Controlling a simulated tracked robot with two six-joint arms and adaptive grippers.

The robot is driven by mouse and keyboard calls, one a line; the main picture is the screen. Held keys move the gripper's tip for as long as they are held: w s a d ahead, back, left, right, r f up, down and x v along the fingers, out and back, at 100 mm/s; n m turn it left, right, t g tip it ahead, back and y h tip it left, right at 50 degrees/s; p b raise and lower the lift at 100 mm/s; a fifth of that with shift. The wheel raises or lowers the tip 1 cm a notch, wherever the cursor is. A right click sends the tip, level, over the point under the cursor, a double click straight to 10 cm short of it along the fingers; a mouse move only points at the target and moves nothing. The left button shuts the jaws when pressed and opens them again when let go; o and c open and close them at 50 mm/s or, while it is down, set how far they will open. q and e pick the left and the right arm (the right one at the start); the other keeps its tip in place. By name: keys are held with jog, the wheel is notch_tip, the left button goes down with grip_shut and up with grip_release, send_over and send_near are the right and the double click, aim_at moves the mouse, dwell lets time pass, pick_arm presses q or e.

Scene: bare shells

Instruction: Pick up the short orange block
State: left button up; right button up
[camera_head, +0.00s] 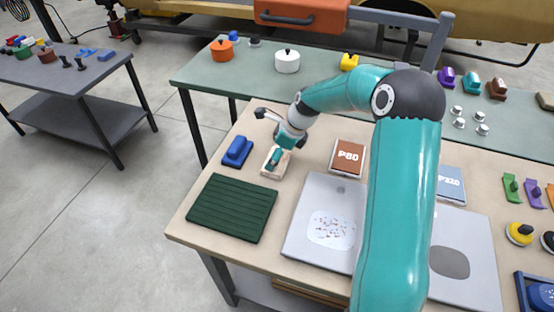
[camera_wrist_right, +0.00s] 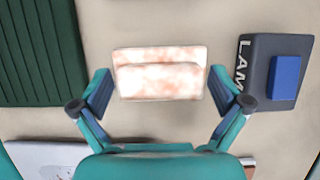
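No plain orange block shows clearly. A pale block with blotchy white and orange faces and a raised middle (camera_wrist_right: 160,82) lies on the table in the right wrist view. In the head view it is a cream block (camera_head: 269,172) near the table's left side, partly hidden by my gripper. My right gripper (camera_head: 277,157) is over it, pointing down. In the wrist view the right gripper (camera_wrist_right: 157,95) is open, one finger on each side of the block with gaps between. My left gripper is not in view.
A blue-topped dark block (camera_head: 237,151) marked LAM lies beside it, also in the wrist view (camera_wrist_right: 262,92). A dark green ribbed mat (camera_head: 232,207) is in front. A brown P80 pad (camera_head: 348,157) and a grey-white plate (camera_head: 315,200) lie to the right.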

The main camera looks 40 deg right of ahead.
jog(key=c, duration=0.8)
jog(key=shift+r, duration=0.1)
jog(key=shift+c, duration=0.2)
notch_tip(320, 180, up, 20)
